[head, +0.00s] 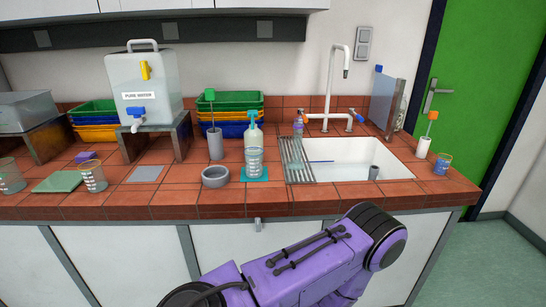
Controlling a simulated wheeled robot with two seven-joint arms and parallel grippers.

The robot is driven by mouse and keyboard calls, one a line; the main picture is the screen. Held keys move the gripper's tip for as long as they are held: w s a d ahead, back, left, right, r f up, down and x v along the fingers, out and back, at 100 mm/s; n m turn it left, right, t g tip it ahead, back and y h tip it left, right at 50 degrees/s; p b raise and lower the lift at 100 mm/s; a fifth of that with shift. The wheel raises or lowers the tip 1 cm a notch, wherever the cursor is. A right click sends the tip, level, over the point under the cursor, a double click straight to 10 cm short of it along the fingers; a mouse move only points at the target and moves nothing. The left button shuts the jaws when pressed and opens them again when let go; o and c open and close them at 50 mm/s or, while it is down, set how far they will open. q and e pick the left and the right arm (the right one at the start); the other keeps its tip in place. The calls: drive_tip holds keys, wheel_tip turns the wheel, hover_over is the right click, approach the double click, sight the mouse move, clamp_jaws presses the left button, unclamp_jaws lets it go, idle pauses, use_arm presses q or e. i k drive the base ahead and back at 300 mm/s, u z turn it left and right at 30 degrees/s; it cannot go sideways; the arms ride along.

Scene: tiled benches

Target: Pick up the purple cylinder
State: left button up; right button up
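I cannot make out a clear purple cylinder on the bench. A small, low purple object (86,157) lies at the left, behind a green square plate (58,182); its exact shape is too small to tell. A small bottle with a purplish body (298,128) stands behind the sink's left edge. My own purple arm fills the lower middle, in front of the bench. Neither of my grippers shows in the head view.
The red tiled bench carries beakers (93,177), a grey bowl (215,177), a wash bottle (252,135) and a water tank (143,85) on a stand. A white sink (345,165) with a tall tap (332,85) is at the right. Free tiles lie along the front edge.

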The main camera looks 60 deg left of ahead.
sight(296, 165)
drive_tip(key=k, duration=0.2)
drive_tip(key=u, duration=1.05)
